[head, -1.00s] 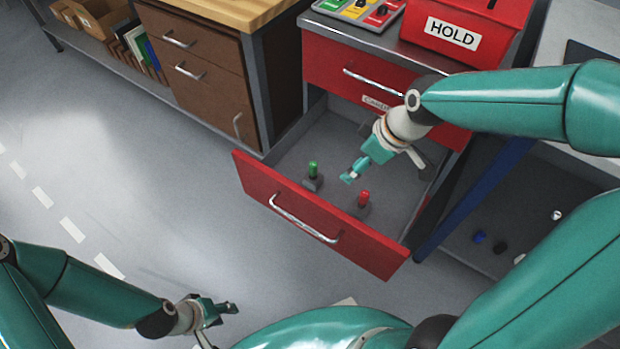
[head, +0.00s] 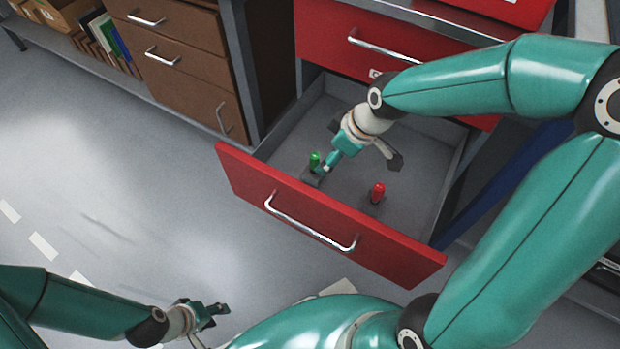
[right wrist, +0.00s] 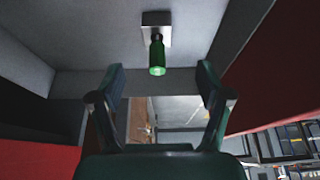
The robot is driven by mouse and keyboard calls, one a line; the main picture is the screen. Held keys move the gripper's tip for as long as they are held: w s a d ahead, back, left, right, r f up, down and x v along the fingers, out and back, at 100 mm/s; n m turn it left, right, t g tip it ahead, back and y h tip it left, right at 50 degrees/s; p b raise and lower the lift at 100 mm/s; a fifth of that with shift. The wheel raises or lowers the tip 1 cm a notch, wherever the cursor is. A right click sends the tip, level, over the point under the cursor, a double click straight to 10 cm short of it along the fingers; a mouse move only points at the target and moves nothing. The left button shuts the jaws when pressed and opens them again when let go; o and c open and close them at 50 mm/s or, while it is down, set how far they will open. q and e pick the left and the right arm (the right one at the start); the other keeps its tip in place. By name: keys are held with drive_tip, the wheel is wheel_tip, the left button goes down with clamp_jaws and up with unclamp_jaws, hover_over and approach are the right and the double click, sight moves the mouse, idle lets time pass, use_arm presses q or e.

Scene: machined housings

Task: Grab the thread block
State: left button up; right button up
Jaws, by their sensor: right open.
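Two small pieces stand in the open red drawer (head: 320,220), each a grey block with a coloured plug. The green-topped piece (head: 314,159) is near the drawer front on the left; the red-topped piece (head: 378,193) is to its right. I cannot tell which is called the thread block. My right gripper (head: 357,166) is open and empty inside the drawer, one finger beside the green-topped piece and partly over it. In the right wrist view the green-topped piece (right wrist: 157,57) lies beyond the open fingertips, between their lines. My left gripper (head: 212,325) is open and empty, low outside the drawer.
The drawer's front panel and side walls surround the pieces; the drawer floor is otherwise mostly clear. A closed red drawer (head: 400,45) is above it. A brown cabinet (head: 175,75) stands to the left. The grey floor (head: 120,160) in front is open.

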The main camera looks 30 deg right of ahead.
sight(314, 174)
drive_tip(key=b+x, duration=0.2)
drive_tip(key=x, duration=0.4)
drive_tip(key=shift+f, duration=0.25)
drive_tip(key=b+x, duration=0.2)
drive_tip(key=x, duration=0.2)
drive_tip(key=shift+w+f, duration=0.2)
drive_tip(key=shift+f, duration=0.05)
drive_tip(key=shift+w+f+b, duration=0.2)
drive_tip(key=shift+f+b, duration=0.1)
drive_tip(key=shift+b, duration=0.05)
drive_tip(key=shift+r, duration=0.1)
clamp_jaws()
